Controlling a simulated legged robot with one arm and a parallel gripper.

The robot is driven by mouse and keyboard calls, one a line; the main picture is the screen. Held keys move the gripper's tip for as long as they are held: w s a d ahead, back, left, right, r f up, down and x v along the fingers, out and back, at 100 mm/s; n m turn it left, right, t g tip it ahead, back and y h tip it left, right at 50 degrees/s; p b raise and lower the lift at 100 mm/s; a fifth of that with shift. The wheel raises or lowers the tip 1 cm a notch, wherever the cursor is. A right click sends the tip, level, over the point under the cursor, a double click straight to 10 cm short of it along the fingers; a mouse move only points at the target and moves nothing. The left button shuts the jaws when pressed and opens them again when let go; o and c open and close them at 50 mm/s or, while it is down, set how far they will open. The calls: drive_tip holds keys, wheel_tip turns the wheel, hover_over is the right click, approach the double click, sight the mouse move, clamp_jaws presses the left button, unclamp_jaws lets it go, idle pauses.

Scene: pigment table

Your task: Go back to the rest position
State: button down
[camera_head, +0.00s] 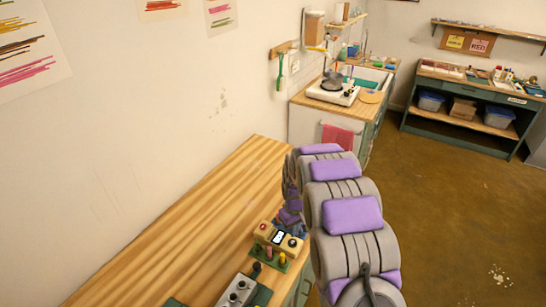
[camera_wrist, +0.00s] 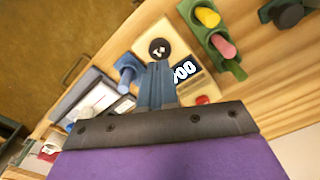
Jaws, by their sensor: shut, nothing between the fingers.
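My gripper (camera_wrist: 158,85) is shut and empty in the wrist view. Its fingers stand over a cream control box (camera_wrist: 185,62) with a lit display, a black knob and a red button. In the head view the box (camera_head: 268,238) lies on the wooden worktop (camera_head: 185,225), with my gripper at its upper right, partly hidden by my arm. I cannot tell whether the fingertips touch the box. My arm reaches forward along the right side of the worktop.
A green rack (camera_wrist: 214,42) holding yellow and pink pegs lies beside the box. A blue item (camera_wrist: 128,72) is on the box's other side. A grey device with knobs (camera_head: 238,290) sits nearer me. The worktop's left part is clear. Open brown floor (camera_head: 455,215) lies to the right.

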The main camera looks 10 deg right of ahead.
drive_tip(key=s+r+m+b, duration=0.1)
drive_tip(key=s+r+m, duration=0.1)
drive_tip(key=s+r, duration=1.35)
drive_tip(key=s+r+m+g, duration=0.1)
drive_tip(key=s+r, duration=0.1)
drive_tip(key=s, duration=1.1)
drive_tip(key=s+r+m+b, duration=0.1)
drive_tip(key=s+r, duration=0.1)
drive_tip(key=s, duration=1.1)
drive_tip(key=shift+s+r+m+g, duration=0.3)
drive_tip(key=shift+r+m+g, duration=0.1)
